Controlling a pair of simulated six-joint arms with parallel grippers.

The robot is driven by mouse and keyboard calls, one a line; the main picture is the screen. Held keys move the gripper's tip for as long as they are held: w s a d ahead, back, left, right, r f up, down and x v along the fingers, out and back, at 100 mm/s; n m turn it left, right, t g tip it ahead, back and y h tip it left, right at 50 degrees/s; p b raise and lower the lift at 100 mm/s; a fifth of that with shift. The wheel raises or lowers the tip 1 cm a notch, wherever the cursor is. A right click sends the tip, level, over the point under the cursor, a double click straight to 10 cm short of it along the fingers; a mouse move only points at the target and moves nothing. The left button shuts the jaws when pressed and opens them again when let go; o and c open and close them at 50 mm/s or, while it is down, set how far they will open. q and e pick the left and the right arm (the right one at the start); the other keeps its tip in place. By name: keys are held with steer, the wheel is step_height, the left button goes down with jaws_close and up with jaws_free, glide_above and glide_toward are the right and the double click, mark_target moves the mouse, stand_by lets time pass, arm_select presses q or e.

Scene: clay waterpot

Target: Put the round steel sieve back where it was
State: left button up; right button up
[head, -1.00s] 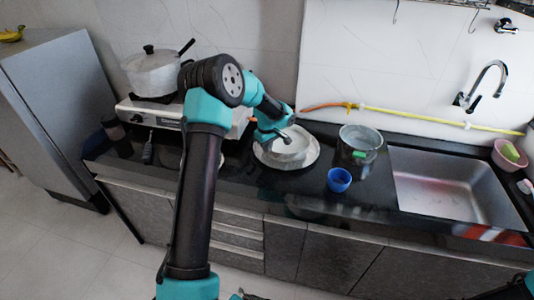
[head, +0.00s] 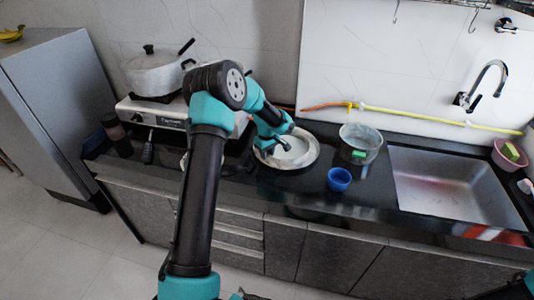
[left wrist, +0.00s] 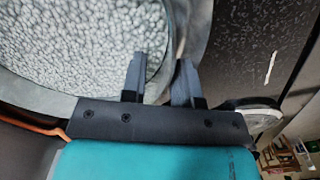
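The round steel sieve (head: 291,147) lies on the counter within a wide pale round rim, right of the stove. Its pebbled grey inside (left wrist: 70,40) fills the upper left of the left wrist view. Whether either finger touches the sieve is not clear. My right gripper is not in view; only part of that arm shows at the lower right.
A metal pot (head: 360,142) with a green item in it and a blue cup (head: 339,179) stand to the right. Beyond them is the sink (head: 450,185). A stove (head: 155,112) with a lidded pot (head: 153,73) is at left. A yellow hose (head: 425,114) runs along the back.

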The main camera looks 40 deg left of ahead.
arm_select(q)
steer(key=shift+r, duration=0.1)
step_height(320, 180, up, 12)
stand_by(0.7)
stand_by(0.5)
